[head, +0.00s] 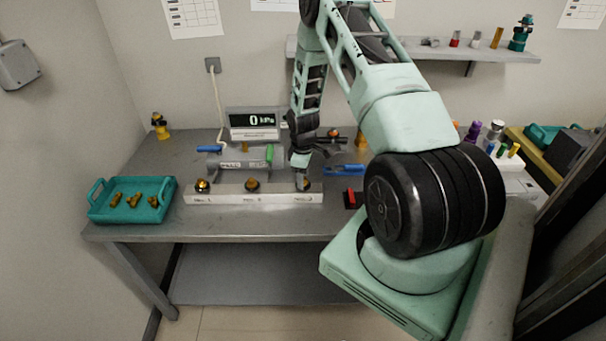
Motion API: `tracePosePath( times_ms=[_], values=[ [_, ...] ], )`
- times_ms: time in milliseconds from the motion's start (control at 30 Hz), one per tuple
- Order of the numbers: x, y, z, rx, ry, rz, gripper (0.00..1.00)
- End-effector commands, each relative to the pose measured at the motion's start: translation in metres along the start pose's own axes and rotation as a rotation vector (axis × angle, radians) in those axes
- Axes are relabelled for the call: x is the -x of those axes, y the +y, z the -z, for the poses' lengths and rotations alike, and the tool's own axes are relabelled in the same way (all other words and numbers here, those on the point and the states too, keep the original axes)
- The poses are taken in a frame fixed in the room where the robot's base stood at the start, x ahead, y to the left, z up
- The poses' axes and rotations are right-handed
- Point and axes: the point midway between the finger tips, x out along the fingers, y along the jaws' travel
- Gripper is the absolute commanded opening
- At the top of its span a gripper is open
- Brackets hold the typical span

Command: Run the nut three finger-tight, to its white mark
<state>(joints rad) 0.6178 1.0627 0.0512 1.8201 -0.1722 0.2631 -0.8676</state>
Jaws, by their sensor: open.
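A long pale block (236,197) lies near the table's front edge and carries three brass-coloured fittings on dark bases. The left fitting (202,186) and the middle fitting (252,185) stand clear. The right one, nut three (306,185), is partly hidden by my gripper (302,180), which points down at it from above. My gripper is open, with its fingertips at or just around the nut; contact cannot be told. The white mark is too small to make out.
A teal tray (96,214) with several brass fittings stands at the left. Behind the block are a grey cylinder with a green part (268,154) and a display reading 0 (253,121). A blue-handled tool (344,170) and a red-and-black item (351,200) lie right of my gripper.

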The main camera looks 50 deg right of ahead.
Motion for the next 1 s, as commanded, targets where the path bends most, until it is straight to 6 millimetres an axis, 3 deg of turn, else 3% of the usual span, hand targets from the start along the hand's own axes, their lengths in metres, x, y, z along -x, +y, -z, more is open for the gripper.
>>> tracePosePath(
  times_ms=[367, 400, 567, 1000],
  values=[
    [-0.0071, 0.0, -0.0002, 0.0, 0.0, -0.001, 0.53],
    [-0.007, 0.0, -0.0002, 0.0, 0.0, -0.001, 0.5],
    [-0.0069, -0.0001, -0.0002, 0.0, 0.0, 0.0, 0.08],
    [-0.0086, 0.0001, -0.0004, -0.078, -0.001, -0.001, 0.08]
  ],
)
